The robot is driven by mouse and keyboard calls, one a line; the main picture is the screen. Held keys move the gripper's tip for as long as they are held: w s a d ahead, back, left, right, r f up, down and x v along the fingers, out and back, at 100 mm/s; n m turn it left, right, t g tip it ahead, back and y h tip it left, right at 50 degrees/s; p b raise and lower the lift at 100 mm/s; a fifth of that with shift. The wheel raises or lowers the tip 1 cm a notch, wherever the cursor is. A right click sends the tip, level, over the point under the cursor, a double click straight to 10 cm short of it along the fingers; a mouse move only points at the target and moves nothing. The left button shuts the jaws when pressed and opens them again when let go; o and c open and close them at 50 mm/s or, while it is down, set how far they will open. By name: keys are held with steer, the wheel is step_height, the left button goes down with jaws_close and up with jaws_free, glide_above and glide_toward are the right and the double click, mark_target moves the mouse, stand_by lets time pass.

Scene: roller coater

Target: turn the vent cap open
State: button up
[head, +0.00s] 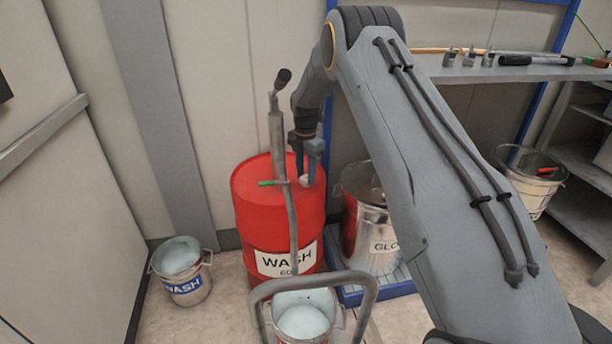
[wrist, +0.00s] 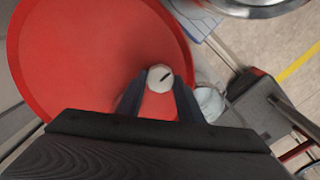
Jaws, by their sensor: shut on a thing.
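The vent cap (wrist: 158,78) is a small round white cap with a dark mark on its top. It sits on the lid of the red drum (wrist: 85,60). In the head view the cap (head: 305,181) shows only partly below the fingers, on top of the red drum (head: 264,215) labelled WASH. My gripper (head: 306,172) points down at the drum top. In the wrist view my gripper (wrist: 160,95) has one dark finger on each side of the cap, shut on it. The dark mark runs slantwise across the cap's right part.
A grey pump (head: 277,140) with a green lever (head: 271,183) stands on the drum close left of my gripper. A WASH bucket (head: 183,270) stands at left, a metal GLO-labelled can (head: 368,225) at right. A bench (head: 500,70) with small fittings is behind.

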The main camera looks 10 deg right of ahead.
mark_target(306, 178)
steer(key=shift+n, duration=1.1)
steer(key=o, duration=1.1)
steer(key=shift+c, duration=0.2)
steer(key=shift+r, duration=0.15)
step_height(306, 178, up, 8)
steer(key=shift+f, duration=0.2)
